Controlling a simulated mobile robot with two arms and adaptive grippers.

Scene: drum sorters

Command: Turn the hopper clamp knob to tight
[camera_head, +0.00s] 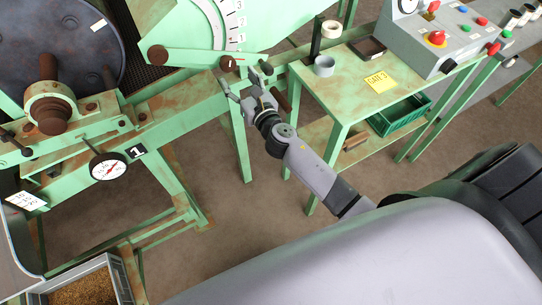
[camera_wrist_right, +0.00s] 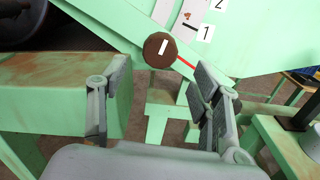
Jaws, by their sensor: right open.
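A round brown knob (camera_head: 230,63) with a white mark sits on the green machine plate near the low end of a white numbered scale. No label naming it as the hopper clamp is readable. In the right wrist view the knob (camera_wrist_right: 160,46) shows its white mark close to upright, and a red line lies at its lower right. My right gripper (camera_head: 243,80) is open and empty, just below the knob in the head view. In the wrist view its fingers stand apart on either side, with the knob beyond them; no contact shows. My left gripper is not in view.
A green beam (camera_wrist_right: 55,90) lies near the left finger in the wrist view. A green table (camera_head: 345,85) with a grey cup (camera_head: 324,66) and a control box (camera_head: 425,40) stands to the right. Another brown knob (camera_head: 157,54) and a dial gauge (camera_head: 109,169) are left.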

